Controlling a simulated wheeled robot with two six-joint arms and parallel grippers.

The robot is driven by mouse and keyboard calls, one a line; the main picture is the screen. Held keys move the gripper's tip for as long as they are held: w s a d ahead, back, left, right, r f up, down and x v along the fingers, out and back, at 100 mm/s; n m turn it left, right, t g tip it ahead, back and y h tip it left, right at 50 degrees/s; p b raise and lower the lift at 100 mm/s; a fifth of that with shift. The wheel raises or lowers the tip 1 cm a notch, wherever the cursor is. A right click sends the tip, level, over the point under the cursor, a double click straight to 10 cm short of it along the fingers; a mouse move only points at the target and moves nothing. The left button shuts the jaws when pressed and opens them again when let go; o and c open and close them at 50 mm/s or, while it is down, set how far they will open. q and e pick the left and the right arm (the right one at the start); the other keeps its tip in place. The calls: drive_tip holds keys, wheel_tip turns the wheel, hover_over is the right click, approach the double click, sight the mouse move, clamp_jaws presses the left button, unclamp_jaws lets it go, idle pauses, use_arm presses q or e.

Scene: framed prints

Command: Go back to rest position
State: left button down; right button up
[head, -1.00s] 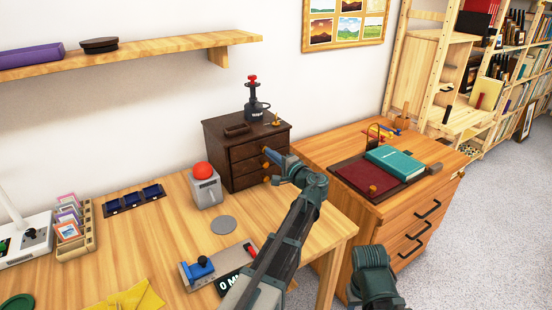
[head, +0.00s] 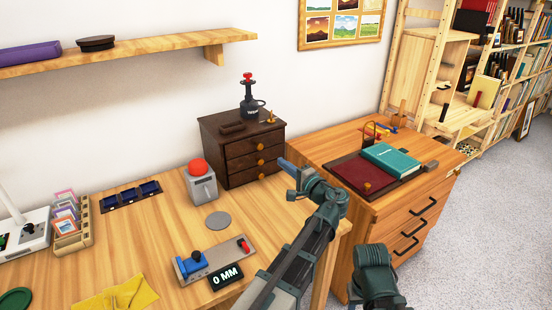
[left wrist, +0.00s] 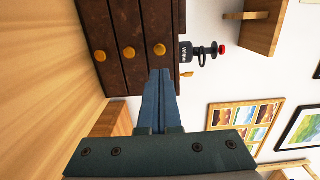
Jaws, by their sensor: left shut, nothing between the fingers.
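My left gripper (head: 284,163) is shut and empty, in the air to the right of the small dark wooden drawer chest (head: 222,148). In the left wrist view its two blue fingers (left wrist: 160,75) lie together, with the chest's dark front (left wrist: 122,20) and yellow knobs beyond them. The drawers look closed. The fingers appear apart from the knobs. A part of my right arm shows at the lower right of the head view, but its gripper is out of the picture.
A red folder (head: 362,178) and teal book (head: 392,159) lie on the right cabinet. A shelf (head: 130,52) hangs on the wall above.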

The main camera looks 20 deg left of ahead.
use_arm(q)
drive_tip(key=shift+v, duration=1.95)
